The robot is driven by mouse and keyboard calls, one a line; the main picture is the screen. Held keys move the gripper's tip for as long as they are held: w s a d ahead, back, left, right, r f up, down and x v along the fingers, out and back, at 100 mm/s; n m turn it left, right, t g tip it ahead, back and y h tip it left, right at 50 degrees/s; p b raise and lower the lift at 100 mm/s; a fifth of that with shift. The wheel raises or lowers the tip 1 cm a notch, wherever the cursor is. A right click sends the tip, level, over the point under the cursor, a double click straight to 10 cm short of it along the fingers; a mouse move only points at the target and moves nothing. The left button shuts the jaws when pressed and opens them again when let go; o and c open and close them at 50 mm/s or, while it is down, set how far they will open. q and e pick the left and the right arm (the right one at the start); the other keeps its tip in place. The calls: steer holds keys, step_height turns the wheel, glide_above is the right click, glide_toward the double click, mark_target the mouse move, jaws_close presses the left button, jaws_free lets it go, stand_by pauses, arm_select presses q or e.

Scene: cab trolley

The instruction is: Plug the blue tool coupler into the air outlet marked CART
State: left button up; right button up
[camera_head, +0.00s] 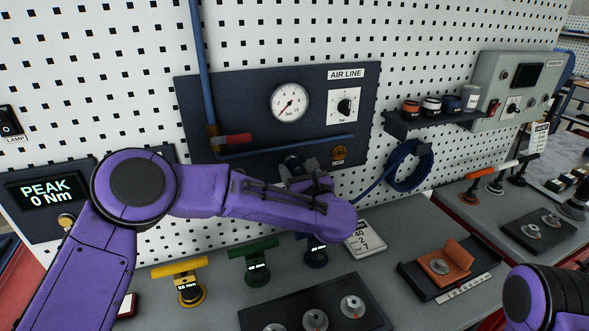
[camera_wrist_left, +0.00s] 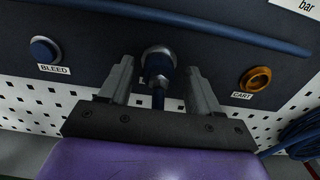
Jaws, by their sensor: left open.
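The blue tool coupler (camera_wrist_left: 158,68) sits in a silver-ringed outlet in the middle of the dark air panel; that outlet's label is mostly hidden. The orange-brass CART outlet (camera_wrist_left: 255,79) is to its right, empty; it also shows in the head view (camera_head: 339,153). My left gripper (camera_wrist_left: 160,82) is open, its fingers on either side of the coupler with gaps visible. In the head view my left gripper (camera_head: 300,168) is at the panel's lower edge and my forearm covers part of the area. My right gripper is out of view.
A blue pipe (camera_wrist_left: 220,35) runs above the outlets. A coiled blue hose (camera_head: 408,167) hangs right of the panel. A small shelf (camera_head: 435,120) holds several items. Coloured-handled tools and a dark tray (camera_head: 285,312) stand on the bench below.

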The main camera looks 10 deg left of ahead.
mark_target(299, 173)
arm_select(q)
jaws_close()
steer(key=shift+s+d+f, duration=0.1)
steer(key=shift+s+d, duration=0.15)
steer(key=shift+s+d+b, duration=0.35)
steer(key=shift+s+b, duration=0.05)
steer(key=shift+s, duration=0.2)
steer(key=shift+b+v, duration=0.7)
steer(key=shift+v, duration=1.3)
